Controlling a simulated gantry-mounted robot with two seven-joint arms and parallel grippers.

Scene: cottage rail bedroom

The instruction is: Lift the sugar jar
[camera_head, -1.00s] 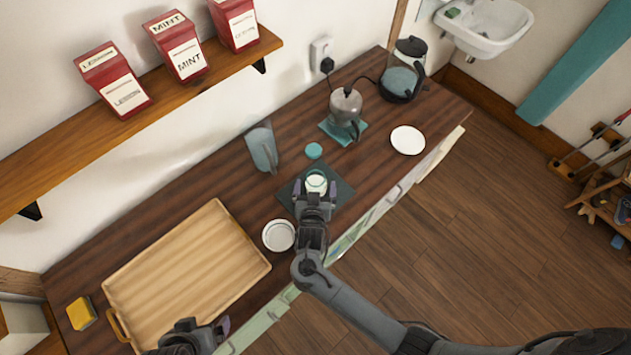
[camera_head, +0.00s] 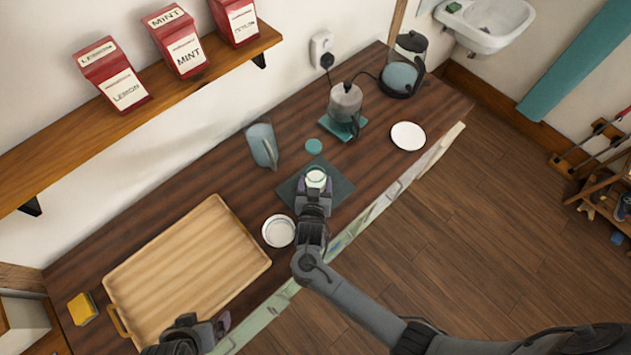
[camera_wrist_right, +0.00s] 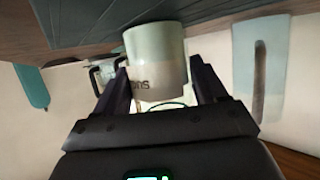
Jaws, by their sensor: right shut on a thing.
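The sugar jar (camera_head: 316,180) is small and pale with an open top and whitish contents. It stands upright over a dark square mat (camera_head: 341,187) on the wooden counter. My right gripper (camera_head: 315,190) is shut on it from the front side. In the right wrist view the jar (camera_wrist_right: 157,62) sits between my two fingers, with dark lettering partly visible. I cannot tell whether its base touches the mat. A round teal lid (camera_head: 313,146) lies on the counter behind it. My left gripper (camera_head: 218,326) is at the bottom edge, over the tray's front corner; its jaws are unclear.
A white bowl (camera_head: 278,231) is close left of my right gripper. A glass jug (camera_head: 262,146) stands behind. A wooden tray (camera_head: 185,265) and yellow sponge (camera_head: 82,309) are left.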

